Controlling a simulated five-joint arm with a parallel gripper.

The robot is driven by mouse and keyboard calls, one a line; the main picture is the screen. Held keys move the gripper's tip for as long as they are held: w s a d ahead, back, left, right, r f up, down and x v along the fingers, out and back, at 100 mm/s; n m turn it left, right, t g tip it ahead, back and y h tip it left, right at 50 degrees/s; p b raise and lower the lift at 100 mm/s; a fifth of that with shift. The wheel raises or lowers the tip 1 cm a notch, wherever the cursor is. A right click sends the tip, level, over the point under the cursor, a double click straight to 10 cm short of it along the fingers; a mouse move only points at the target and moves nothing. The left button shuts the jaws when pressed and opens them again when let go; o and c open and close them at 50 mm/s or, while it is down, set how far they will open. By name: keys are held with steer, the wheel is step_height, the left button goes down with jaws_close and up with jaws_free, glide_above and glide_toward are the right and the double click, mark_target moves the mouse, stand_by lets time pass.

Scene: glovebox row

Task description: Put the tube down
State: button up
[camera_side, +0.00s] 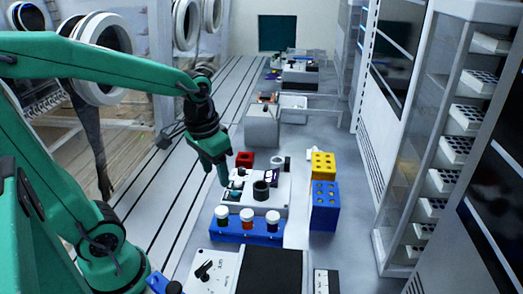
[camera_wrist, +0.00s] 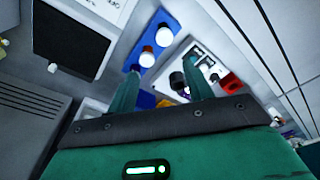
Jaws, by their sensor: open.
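Several tubes with white caps, (camera_side: 247,215) being the middle one, stand upright in a blue rack (camera_side: 246,236) in the side view. The tubes' bodies look dark or orange-brown. In the wrist view the blue rack (camera_wrist: 166,19) and a white-capped tube (camera_wrist: 164,36) show beyond my fingers. My gripper (camera_side: 230,183) points down over the white device just behind the rack. In the wrist view its two green fingers stand wide apart, with no tube visibly held between them. I cannot tell which tube is the task's.
The white device (camera_side: 280,186) carries a black cylinder (camera_side: 261,190). A yellow block (camera_side: 323,165) and a blue block (camera_side: 325,207) with holes stand to its right, a red block (camera_side: 245,159) behind. A black-topped device (camera_side: 270,272) is in front. Bare bench shows right of the blocks.

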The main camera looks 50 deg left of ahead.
steer(key=s+d+r+m+t, duration=0.1)
steer(key=s+d+r+t, duration=0.1)
steer(key=s+r+t, duration=0.2)
steer(key=shift+d+r, duration=0.35)
steer(key=shift+r, duration=0.25)
steer(key=shift+s, duration=0.1)
stand_by(1.1)
